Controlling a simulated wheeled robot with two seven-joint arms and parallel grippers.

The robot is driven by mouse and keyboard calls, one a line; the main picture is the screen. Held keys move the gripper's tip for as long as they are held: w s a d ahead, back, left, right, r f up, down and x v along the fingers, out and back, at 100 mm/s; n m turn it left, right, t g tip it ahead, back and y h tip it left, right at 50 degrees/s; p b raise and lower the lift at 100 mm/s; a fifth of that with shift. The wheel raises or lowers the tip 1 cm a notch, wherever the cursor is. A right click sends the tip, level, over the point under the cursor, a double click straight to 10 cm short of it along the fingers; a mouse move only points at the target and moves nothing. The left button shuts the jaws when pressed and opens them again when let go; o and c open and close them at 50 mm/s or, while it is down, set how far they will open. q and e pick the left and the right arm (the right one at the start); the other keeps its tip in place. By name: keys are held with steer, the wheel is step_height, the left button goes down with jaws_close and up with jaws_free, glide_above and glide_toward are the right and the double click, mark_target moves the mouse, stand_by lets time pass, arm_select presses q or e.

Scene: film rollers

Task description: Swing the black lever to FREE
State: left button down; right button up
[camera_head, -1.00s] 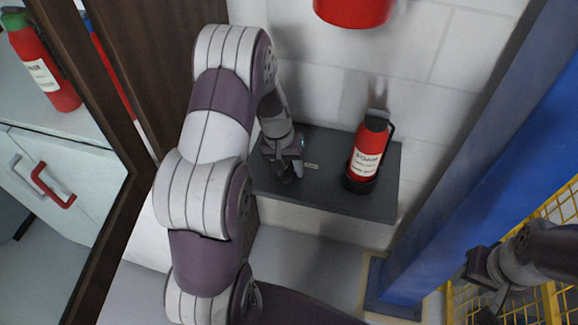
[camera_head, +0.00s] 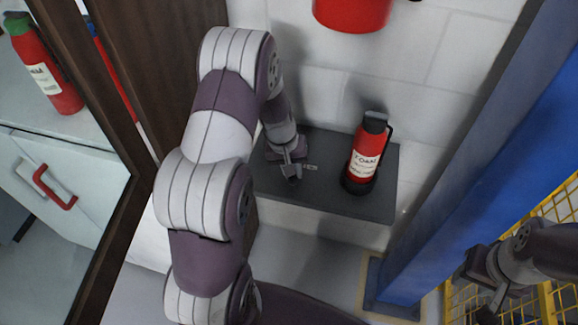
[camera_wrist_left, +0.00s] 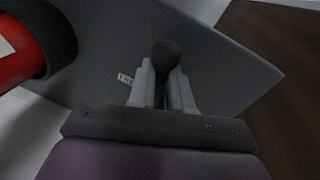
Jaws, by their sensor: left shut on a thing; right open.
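The black lever's dark round knob (camera_wrist_left: 165,54) shows in the left wrist view between the two pale fingers of my left gripper (camera_wrist_left: 163,88), which is shut on it. The lever's shaft is mostly hidden by the fingers. A small white label (camera_wrist_left: 126,78), partly legible as "FRE", lies on the dark grey surface just left of the fingers. In the head view my left gripper (camera_head: 292,173) is over the left part of the dark grey ledge (camera_head: 325,195), beside the small label (camera_head: 310,168). My right gripper (camera_head: 478,286) is open and empty at the lower right.
A red extinguisher (camera_head: 367,155) with a black base stands on the ledge, right of my left gripper. A red object (camera_head: 352,12) hangs on the wall above. A blue column (camera_head: 480,170) and yellow mesh (camera_head: 560,210) are on the right. A dark wood frame (camera_head: 95,170) is on the left.

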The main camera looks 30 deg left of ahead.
arm_select(q)
steer(key=n+p, duration=0.1)
steer(key=d+n, duration=0.1)
steer(key=w+d+n+p, duration=0.1)
steer(key=shift+w+r+n+t+p, duration=0.1)
steer(key=shift+r+n+t+p, duration=0.15)
steer(key=shift+n+t+p, duration=0.1)
steer(key=w+n+p, duration=0.1)
steer(key=n+p, duration=0.1)
steer(key=d+n+y+p, duration=0.1)
steer(key=p, duration=0.1)
steer(key=shift+w+d+n, duration=0.3)
steer(key=shift+w+n, duration=0.05)
steer(key=shift+w, duration=0.05)
steer(key=shift+w+d+f+n+t+p, duration=0.15)
steer(key=shift+w+n+p, duration=0.15)
steer(key=shift+n+p, duration=0.3)
steer(key=shift+w+d+f+n+t+p, duration=0.15)
steer(key=shift+w+n+p, duration=0.2)
steer(key=shift+p, duration=0.35)
